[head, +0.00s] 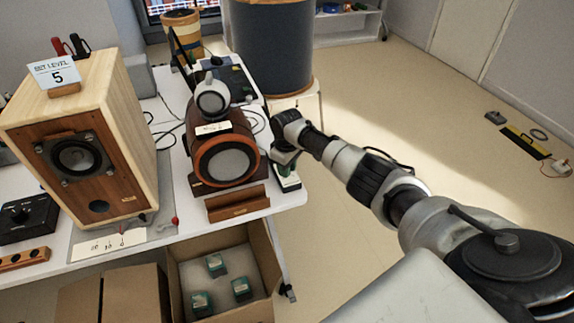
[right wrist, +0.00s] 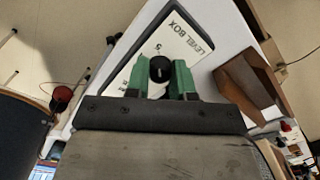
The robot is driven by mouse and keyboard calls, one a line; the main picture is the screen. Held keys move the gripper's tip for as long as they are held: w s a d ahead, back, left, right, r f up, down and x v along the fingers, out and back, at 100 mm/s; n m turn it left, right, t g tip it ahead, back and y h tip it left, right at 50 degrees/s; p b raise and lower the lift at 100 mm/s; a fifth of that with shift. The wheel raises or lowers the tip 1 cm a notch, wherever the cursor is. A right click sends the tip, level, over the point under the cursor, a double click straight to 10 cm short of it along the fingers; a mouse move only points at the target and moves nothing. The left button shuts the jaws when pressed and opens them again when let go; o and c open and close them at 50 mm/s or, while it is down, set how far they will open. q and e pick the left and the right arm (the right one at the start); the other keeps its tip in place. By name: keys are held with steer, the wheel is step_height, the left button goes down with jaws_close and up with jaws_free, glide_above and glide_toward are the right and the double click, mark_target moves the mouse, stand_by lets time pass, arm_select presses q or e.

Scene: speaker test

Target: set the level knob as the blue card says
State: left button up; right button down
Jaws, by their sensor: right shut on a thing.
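A pale card (head: 55,72) reading "SET LEVEL 5" stands in a wooden holder on top of the large wooden speaker. The level box (head: 288,182) lies at the table's right edge, below my right gripper (head: 285,158). In the right wrist view the box's white face (right wrist: 185,45) reads "LEVEL BOX", with a "5" printed near the black level knob (right wrist: 160,68). The green fingers of my right gripper (right wrist: 157,78) are shut on the knob, one on each side. I cannot make out the knob's pointer. My left gripper is not in view.
A round wooden speaker (head: 228,160) stands just left of the level box, with a wooden block (head: 237,203) in front. The large speaker (head: 90,150) is farther left. An open carton (head: 262,262) with several small boxes sits below.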

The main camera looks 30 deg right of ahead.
stand_by(0.4)
steer(key=c, duration=1)
jaws_free()
steer(key=shift+o, duration=0.2)
step_height(320, 180, up, 11)
steer(key=shift+f, duration=0.1)
